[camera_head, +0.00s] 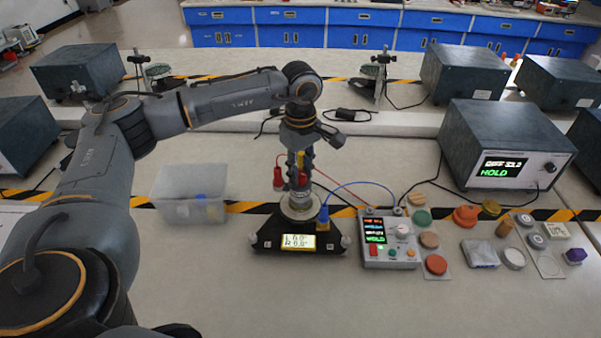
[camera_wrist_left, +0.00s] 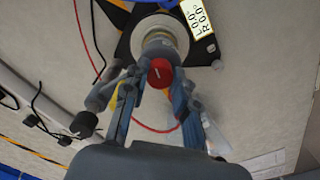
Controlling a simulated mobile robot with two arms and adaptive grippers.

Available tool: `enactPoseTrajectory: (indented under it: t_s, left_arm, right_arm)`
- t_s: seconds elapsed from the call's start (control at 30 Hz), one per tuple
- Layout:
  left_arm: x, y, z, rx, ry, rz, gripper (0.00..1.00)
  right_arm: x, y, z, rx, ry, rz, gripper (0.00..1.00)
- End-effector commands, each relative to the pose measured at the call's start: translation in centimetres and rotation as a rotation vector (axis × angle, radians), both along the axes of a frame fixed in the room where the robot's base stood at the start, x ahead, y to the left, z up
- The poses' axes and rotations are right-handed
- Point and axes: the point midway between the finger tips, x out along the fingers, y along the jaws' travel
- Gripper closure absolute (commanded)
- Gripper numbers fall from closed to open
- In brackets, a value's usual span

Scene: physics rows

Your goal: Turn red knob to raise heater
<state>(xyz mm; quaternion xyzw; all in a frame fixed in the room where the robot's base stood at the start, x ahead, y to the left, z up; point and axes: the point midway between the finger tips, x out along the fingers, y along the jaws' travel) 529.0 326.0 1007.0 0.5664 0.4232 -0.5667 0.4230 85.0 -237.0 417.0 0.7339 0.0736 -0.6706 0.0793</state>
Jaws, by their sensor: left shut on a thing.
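The red knob (camera_wrist_left: 160,72) shows in the left wrist view as a round red cap with a small white mark, between my fingertips. It sits on a pale round column on a black three-armed base (camera_head: 268,239). The base's small display (camera_head: 284,242) shows readings of 0.0 for L and R. My left gripper (camera_wrist_left: 158,84) reaches down from above and is shut on the red knob. In the head view my left gripper (camera_head: 300,165) hides most of the knob. I cannot make out a heater for certain. My right gripper is not in view.
A control box (camera_head: 389,243) with a HOLD display stands right of the base, joined by a blue cable (camera_head: 352,184). A clear plastic bin (camera_head: 188,194) stands to the left. Several small coloured pieces lie at right. A large meter (camera_head: 505,150) stands behind.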

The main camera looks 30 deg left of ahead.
Motion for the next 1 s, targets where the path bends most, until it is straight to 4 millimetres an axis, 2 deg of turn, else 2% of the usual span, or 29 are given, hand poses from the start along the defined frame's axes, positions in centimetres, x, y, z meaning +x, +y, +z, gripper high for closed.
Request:
enactPoseTrajectory:
  t_s: [0.4,1.0]
  left_arm:
    - [0.1,0.0,-0.1,-0.002,-0.003,0.394,1.00]
    - [0.1,0.0,-0.1,0.000,-0.002,0.964,1.00]
  right_arm:
    - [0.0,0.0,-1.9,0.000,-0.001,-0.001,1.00]
    - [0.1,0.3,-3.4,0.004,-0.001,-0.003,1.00]
